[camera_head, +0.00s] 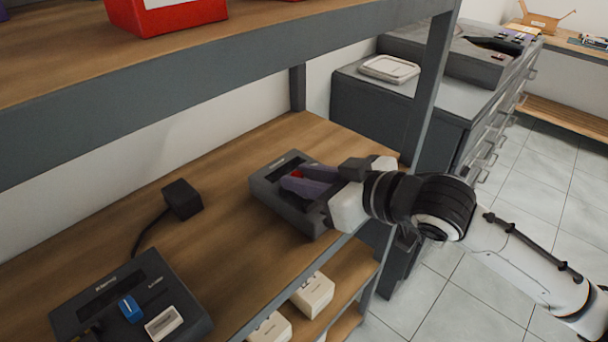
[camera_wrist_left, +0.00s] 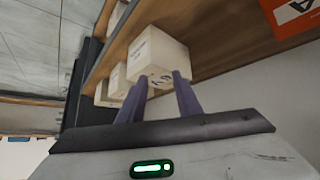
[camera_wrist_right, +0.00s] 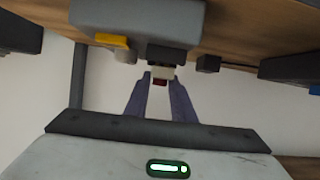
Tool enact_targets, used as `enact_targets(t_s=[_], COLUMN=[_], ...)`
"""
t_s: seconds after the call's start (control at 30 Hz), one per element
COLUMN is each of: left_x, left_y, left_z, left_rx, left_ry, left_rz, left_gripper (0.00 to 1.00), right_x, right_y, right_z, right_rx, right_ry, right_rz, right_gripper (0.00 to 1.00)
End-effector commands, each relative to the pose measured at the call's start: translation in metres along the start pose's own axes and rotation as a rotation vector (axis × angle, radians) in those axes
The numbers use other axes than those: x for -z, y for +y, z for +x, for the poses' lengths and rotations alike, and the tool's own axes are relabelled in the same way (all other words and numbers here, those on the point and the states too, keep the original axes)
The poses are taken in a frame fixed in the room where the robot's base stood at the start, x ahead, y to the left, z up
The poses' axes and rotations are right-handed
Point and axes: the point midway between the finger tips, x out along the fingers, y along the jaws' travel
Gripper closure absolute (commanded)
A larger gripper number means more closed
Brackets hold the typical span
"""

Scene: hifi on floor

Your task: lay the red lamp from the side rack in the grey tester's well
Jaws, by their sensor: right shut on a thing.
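My right gripper (camera_head: 300,183) is shut on the small red lamp (camera_head: 297,174), over a dark grey box-shaped unit (camera_head: 277,206) on the wooden shelf. In the right wrist view the red lamp (camera_wrist_right: 160,82) shows between the purple fingertips, close to the grey unit (camera_wrist_right: 120,14). I cannot tell whether the lamp touches the unit. Another dark grey unit (camera_head: 95,299), with a blue piece (camera_head: 130,308) and a white piece (camera_head: 163,323), is at lower left. Which unit is the tester is unclear. My left gripper (camera_wrist_left: 159,77) is open, seen only in its wrist view, facing a white box (camera_wrist_left: 157,55).
A black block (camera_head: 182,199) with a cable stands between the units. A grey shelf post (camera_head: 430,80) rises right of my gripper, and an upper shelf (camera_head: 150,95) overhangs. White boxes (camera_head: 312,294) sit below. Bare wood (camera_head: 215,255) lies between the units.

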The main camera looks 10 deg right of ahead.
Motion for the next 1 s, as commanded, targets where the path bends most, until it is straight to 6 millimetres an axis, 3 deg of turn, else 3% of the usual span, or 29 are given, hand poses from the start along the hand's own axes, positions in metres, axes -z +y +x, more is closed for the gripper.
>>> enact_targets(t_s=[1.0], left_x=[0.011], left_y=[0.000], left_z=[-0.006], left_rx=[0.001], left_ry=[0.008], left_rz=[0.001], left_gripper=[0.69], right_x=[0.001], right_y=[-0.001], right_z=[-0.001], right_rx=[0.000], right_ry=[0.000], right_rz=[0.001], right_gripper=[0.99])
